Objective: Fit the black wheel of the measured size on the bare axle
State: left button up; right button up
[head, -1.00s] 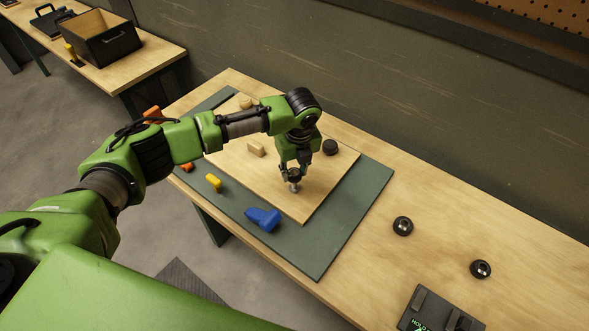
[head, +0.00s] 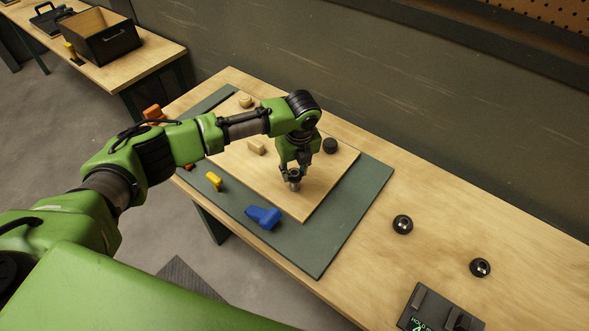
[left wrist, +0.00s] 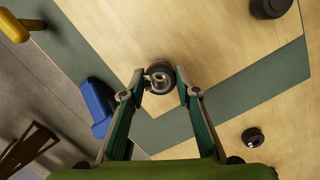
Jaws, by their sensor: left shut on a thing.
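My left gripper (head: 294,176) points down over the wooden board and is shut on a black wheel. In the left wrist view the black wheel (left wrist: 160,77) sits between the two fingertips, with pale metal showing at its centre. The wheel is low, just over the board or on it. The axle is mostly hidden by the wheel and fingers. I cannot tell how far the wheel sits on it. Two more black wheels, a nearer one (head: 480,268) and a farther one (head: 403,225), lie on the bench. My right gripper is out of view.
A black round piece (head: 330,146) and wooden blocks (head: 256,147) are on the board (head: 325,185). A blue piece (head: 263,218) and yellow piece (head: 214,181) lie on the green mat (head: 345,225). A dark device (head: 440,312) stands at the bench front.

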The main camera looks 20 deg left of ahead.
aim_at(295, 178)
pick_arm(q)
jog(key=shift+f+b, duration=0.8)
jog(key=shift+f, duration=0.9)
jog(key=o, duration=1.2)
jog(key=r, duration=0.4)
jog(key=s+r, duration=0.1)
jog(key=r, duration=0.3)
jog(key=d+r, duration=0.1)
jog(key=r, duration=0.3)
jog(key=shift+s+d, duration=0.1)
jog(key=shift+s, duration=0.15)
